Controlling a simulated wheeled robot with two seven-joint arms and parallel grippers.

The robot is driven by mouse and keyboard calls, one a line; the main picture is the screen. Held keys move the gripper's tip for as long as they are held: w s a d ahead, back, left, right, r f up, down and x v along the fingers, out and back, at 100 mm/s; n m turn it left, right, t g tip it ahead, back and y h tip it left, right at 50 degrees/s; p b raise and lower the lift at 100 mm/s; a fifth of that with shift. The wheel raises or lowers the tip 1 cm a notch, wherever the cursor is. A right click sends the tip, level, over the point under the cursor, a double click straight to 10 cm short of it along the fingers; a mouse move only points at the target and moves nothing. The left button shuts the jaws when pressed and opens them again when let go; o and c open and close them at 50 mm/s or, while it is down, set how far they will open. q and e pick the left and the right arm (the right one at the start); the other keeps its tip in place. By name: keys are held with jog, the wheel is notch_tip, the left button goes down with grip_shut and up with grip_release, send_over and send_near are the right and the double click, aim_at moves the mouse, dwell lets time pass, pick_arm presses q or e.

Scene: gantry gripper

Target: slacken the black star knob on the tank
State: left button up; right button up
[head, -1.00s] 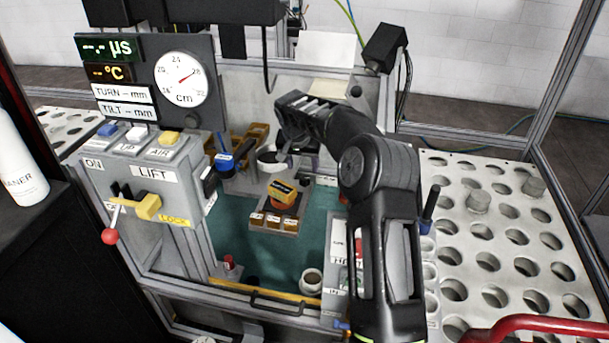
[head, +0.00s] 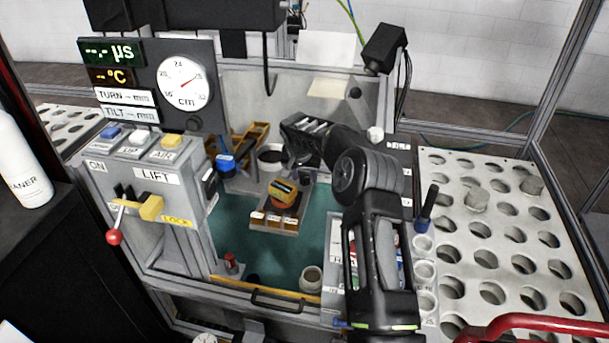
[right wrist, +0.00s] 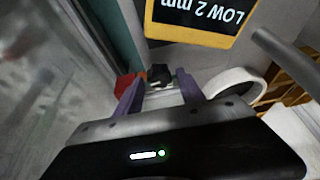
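A small black knob (right wrist: 160,74), which looks like the star knob, shows in the right wrist view between the two purple fingertips of my right gripper (right wrist: 158,92). The fingers are apart, one on each side of it; I cannot tell whether they touch it. My left gripper is not in view.
A yellow-framed black sign reading LOW 2 mm (right wrist: 200,18) is close above the fingers in the wrist view. A white-rimmed cup (right wrist: 236,86) is just right of them. The lift control box (head: 150,175) stands left, and a perforated rack (head: 510,240) lies right.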

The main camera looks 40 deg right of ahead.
grip_shut()
jog(key=shift+n, duration=0.3)
dwell(0.3)
jog(key=shift+d+n+t+b, duration=0.1)
jog(key=shift+n+t+b, duration=0.3)
jog(key=shift+n+b, duration=0.35)
jog(key=shift+n+t+y, duration=0.4)
jog(key=shift+n+y, duration=0.5)
jog(key=shift+n, duration=1.15)
jog(key=shift+o, duration=1.5)
grip_release()
